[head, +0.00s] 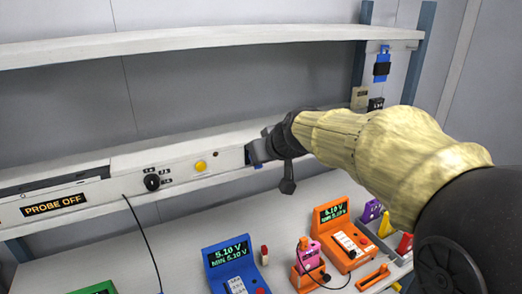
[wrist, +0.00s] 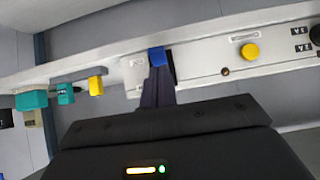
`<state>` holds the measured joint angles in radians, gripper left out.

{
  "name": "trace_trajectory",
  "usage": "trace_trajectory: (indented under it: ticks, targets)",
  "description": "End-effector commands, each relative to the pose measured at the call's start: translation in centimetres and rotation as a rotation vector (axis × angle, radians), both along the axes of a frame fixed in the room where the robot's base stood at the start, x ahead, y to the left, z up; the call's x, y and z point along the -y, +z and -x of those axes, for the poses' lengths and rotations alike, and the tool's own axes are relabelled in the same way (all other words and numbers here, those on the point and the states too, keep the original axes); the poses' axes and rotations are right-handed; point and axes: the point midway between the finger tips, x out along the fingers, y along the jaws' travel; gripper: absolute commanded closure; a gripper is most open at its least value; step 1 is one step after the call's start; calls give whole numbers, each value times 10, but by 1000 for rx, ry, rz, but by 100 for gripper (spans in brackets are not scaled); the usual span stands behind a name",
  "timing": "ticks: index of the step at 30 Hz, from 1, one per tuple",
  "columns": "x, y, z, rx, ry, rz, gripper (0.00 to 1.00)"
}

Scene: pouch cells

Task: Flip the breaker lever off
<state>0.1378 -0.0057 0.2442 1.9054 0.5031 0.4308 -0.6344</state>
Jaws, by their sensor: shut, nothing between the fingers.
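A blue lever (wrist: 156,56) stands on the front of the light panel rail in the wrist view, with a dark slot beside it. I take it to be the breaker lever. My gripper (wrist: 157,78) is shut and empty, its dark fingertips at the blue lever; I cannot tell whether they touch. In the head view my gripper (head: 254,153) is at the rail, right of the yellow button. There the lever is mostly hidden behind the fingers, and its position is unclear.
The rail (head: 110,165) also carries a yellow button (head: 200,166), a black knob (head: 152,182) and a "PROBE OFF" display (head: 54,204). Below, a blue meter (head: 228,254) and an orange meter (head: 333,212) stand on the bench. A shelf (head: 200,40) runs above. The space between shelf and rail is open.

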Motion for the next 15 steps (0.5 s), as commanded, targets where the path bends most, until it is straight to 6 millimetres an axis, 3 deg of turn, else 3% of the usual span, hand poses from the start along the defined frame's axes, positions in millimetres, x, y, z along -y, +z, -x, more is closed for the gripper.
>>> trace_trajectory:
  ticks: [6, 15]
  targets:
    - [0, 10, 0, 1, -1, -1, 100]
    - [0, 10, 0, 0, -1, -1, 100]
